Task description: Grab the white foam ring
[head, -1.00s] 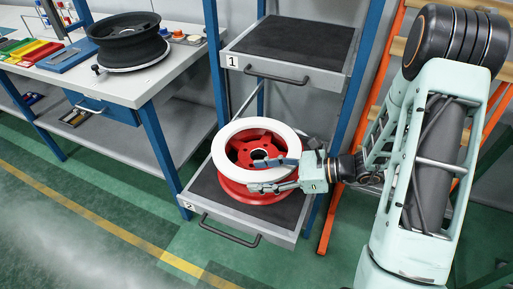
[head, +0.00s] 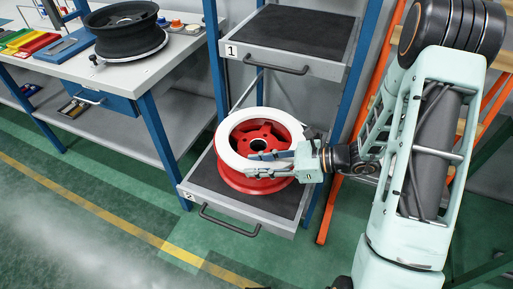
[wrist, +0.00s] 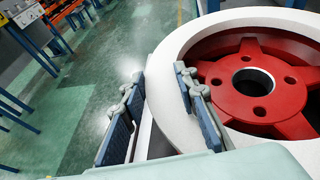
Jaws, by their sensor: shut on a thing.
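The white foam ring (head: 232,126) lies flat over the top of a red wheel (head: 240,181) on the lower tray. The wheel's red spokes and hub show through its opening. My gripper (head: 264,163) reaches in from the right and is shut on the near right part of the ring. In the wrist view, my gripper (wrist: 160,125) has one finger outside the ring's band and one inside its opening. The white foam ring (wrist: 172,70) shows between the fingers there. Part of the ring is hidden behind my fingers.
The lower tray (head: 205,186), marked 2, has a front handle (head: 229,223). An upper tray (head: 290,35), marked 1, is empty above it. Blue rack posts (head: 335,115) and an orange frame (head: 340,195) stand close by. A bench at left holds a black wheel (head: 125,35).

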